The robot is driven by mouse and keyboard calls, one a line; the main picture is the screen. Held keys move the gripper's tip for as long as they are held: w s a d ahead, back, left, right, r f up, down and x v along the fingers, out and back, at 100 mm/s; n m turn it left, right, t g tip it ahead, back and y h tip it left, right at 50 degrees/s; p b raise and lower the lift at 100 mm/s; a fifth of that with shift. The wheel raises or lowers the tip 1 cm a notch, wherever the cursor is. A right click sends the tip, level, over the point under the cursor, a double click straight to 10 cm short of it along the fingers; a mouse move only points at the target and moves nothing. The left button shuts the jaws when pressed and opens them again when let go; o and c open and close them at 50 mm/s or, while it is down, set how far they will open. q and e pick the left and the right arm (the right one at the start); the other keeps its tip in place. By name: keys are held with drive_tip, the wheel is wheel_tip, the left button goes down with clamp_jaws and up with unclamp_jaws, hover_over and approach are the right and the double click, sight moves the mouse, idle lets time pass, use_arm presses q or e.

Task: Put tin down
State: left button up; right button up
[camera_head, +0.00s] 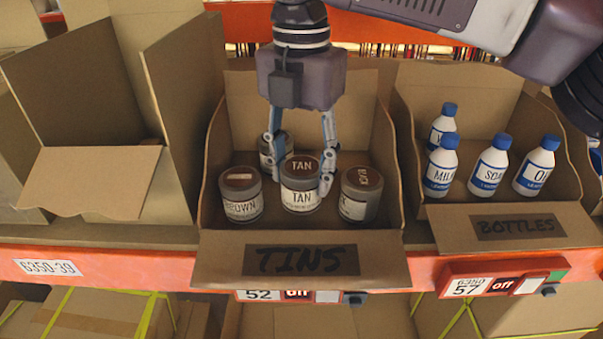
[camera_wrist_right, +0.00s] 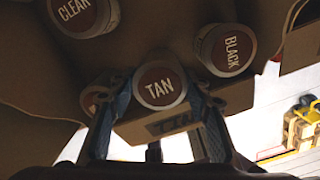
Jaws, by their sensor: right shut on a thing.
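The tan tin (camera_head: 300,192) is in the cardboard tins box (camera_head: 236,112), between the brown tin (camera_head: 241,203) and the black tin (camera_head: 359,203). My right gripper (camera_head: 301,180) reaches down into the box and is shut on the tan tin, one finger on each side. The tin is upright; I cannot tell whether its base touches the box floor. In the right wrist view the tan tin's lid (camera_wrist_right: 160,87) sits between the fingers, with the black tin's lid (camera_wrist_right: 228,50) and the clear tin's lid (camera_wrist_right: 78,12) nearby. My left gripper is not in view.
A bottles box (camera_head: 458,88) with several white, blue-capped bottles stands to the right. An open, empty-looking box (camera_head: 95,178) stands to the left. The orange shelf edge (camera_head: 150,268) runs below the boxes. Neighbouring tins leave little room beside the gripper.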

sight(301, 166)
drive_tip(key=shift+f, duration=0.85)
drive_tip(key=shift+f, duration=0.15)
drive_tip(key=o, duration=1.2)
drive_tip(key=shift+o, duration=0.2)
wheel_tip(301, 166, up, 11)
drive_tip(key=shift+a+r+b, duration=0.1)
drive_tip(key=shift+r+b, duration=0.05)
drive_tip(key=shift+b, duration=0.35)
drive_tip(key=shift+r, duration=0.55)
